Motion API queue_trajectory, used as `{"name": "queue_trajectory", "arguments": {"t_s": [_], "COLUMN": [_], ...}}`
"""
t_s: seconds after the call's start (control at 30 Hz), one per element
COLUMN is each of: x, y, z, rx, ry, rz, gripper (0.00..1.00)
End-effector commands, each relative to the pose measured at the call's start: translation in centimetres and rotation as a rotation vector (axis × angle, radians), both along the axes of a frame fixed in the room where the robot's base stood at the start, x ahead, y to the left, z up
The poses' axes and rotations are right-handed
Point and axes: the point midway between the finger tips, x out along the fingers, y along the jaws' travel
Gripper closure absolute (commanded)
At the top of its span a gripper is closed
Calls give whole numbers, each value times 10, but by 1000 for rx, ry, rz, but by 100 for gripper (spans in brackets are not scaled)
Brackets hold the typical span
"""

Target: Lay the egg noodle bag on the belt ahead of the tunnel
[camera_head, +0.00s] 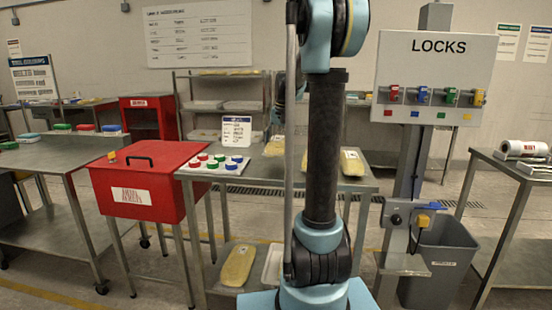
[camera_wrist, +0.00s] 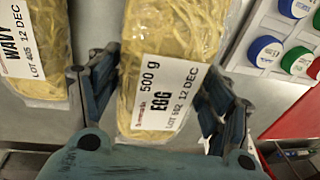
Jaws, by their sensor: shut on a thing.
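The egg noodle bag (camera_wrist: 165,75) is a clear bag of pale yellow noodles with a white "500 g EGG" label, seen in the wrist view. My gripper (camera_wrist: 160,82) has its dark fingers on both sides of it and is shut on it. In the head view my arm hides the gripper. A yellow bag (camera_head: 275,147) shows beside the arm, but its label cannot be read there. A similar bag labelled "WAVY" (camera_wrist: 35,50) lies to the left in the wrist view. No belt or tunnel is visible in either view.
A white board of coloured caps (camera_head: 215,164) and a red box (camera_head: 148,180) stand left of the bags. Another noodle bag (camera_head: 352,163) lies right of my arm. A LOCKS board (camera_head: 436,75) and a grey bin (camera_head: 438,262) stand at the right.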

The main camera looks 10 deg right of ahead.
Motion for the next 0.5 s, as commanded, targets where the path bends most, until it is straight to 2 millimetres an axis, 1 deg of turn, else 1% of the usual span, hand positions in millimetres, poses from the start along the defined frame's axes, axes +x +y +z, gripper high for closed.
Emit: {"name": "queue_trajectory", "arguments": {"t_s": [0.03, 0.17, 0.4, 0.5], "x": [0, 0, 0, 0], "y": [0, 0, 0, 0], "z": [-5, -12, -42, -49], "rx": [0, 0, 0, 0], "ry": [0, 0, 0, 0], "rz": [0, 0, 1, 1], "gripper": [70, 70, 70, 70]}}
